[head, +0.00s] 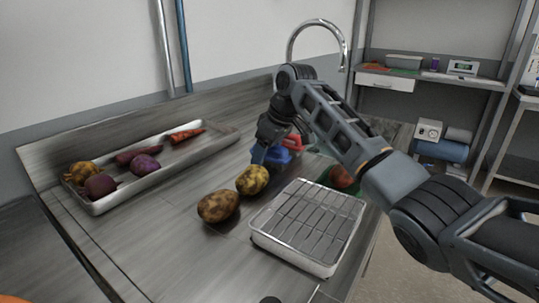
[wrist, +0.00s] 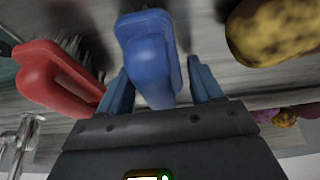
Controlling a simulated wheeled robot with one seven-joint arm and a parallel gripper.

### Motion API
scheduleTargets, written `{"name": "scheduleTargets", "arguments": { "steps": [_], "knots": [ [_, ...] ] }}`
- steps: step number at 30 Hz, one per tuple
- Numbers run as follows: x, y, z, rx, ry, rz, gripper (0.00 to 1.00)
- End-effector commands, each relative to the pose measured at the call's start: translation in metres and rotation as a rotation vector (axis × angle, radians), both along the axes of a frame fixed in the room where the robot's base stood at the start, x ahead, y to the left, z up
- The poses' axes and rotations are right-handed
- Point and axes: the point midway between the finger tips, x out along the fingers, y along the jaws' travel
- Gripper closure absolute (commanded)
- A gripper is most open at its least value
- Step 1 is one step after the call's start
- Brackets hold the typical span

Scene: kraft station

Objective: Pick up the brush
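A blue brush (wrist: 150,55) with dark bristles lies between the two fingers of my gripper (wrist: 160,82) in the wrist view. The fingers are apart, with a small gap showing on the right side of the brush. A red brush (wrist: 55,80) lies just left of the left finger. In the head view my gripper (head: 264,150) points down at the counter, beside the blue brush (head: 280,155) and the red brush (head: 294,142). The arm and gripper partly hide both brushes there.
Two potatoes (head: 219,206) lie on the counter in front of the brushes. A metal tray with a rack (head: 306,225) stands to their right. A long tray (head: 215,148) of vegetables is at the left. A faucet (head: 318,22) rises behind. Bare counter (head: 150,240) lies front left.

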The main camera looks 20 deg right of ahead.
Motion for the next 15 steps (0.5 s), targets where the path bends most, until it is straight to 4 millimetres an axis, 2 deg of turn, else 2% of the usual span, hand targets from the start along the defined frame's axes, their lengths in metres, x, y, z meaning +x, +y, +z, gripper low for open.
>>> {"name": "scheduleTargets", "arguments": {
  "steps": [2, 15],
  "knots": [
    [-0.0001, -0.0001, 0.0001, 0.0, 0.0, 0.0, 0.43],
    [0.0, -0.0001, 0.0005, 0.0, 0.0, 0.0, 0.83]
  ]
}}
